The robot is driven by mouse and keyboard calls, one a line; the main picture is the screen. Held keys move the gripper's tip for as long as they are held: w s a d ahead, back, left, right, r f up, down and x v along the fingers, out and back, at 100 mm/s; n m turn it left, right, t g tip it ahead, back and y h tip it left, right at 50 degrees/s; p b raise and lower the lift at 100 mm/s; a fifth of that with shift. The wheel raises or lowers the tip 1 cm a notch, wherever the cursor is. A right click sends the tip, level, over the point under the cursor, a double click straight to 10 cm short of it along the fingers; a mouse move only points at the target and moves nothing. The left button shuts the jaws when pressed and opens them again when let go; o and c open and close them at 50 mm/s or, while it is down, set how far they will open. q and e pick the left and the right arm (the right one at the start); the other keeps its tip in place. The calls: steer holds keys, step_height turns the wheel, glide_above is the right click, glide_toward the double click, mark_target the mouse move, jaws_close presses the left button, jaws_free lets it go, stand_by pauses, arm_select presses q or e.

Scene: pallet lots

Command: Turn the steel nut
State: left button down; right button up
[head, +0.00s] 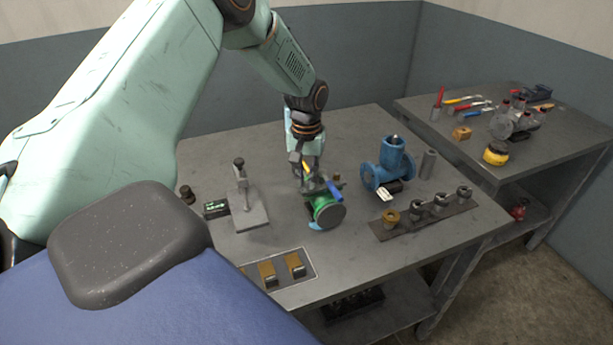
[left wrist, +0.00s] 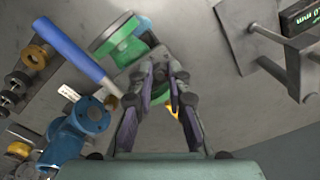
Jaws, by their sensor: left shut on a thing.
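My left gripper (head: 309,184) reaches down from above to the top of a green valve (head: 322,208) on the grey workbench. Its fingers (left wrist: 160,78) are shut close together on a small grey piece at the valve, which appears to be the steel nut; the fingers hide most of it. The valve has a round grey flange facing the front, and it also shows in the left wrist view (left wrist: 128,48). A blue bar (left wrist: 75,52) runs beside the fingers, and a bit of yellow shows behind them. My right gripper is not in view.
A grey clamp stand (head: 247,208) is left of the valve. A blue pipe fitting (head: 388,165) and a rack (head: 432,222) with a brass piece and several steel pieces lie right. A tray (head: 310,268) is in front. A second table (head: 540,148) holds tools.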

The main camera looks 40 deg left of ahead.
arm_select(q)
steer(key=shift+r+m+p, duration=0.1)
steer(key=shift+m+p, duration=0.4)
steer(key=shift+m, duration=0.7)
steer(key=m, duration=0.2)
steer(key=shift+m+p, duration=0.3)
steer(key=shift+m, duration=0.1)
steer(key=m, duration=0.3)
steer(key=shift+w+m, duration=0.1)
steer(key=shift+m, duration=1.5)
steer(key=c, duration=1.6)
jaws_free()
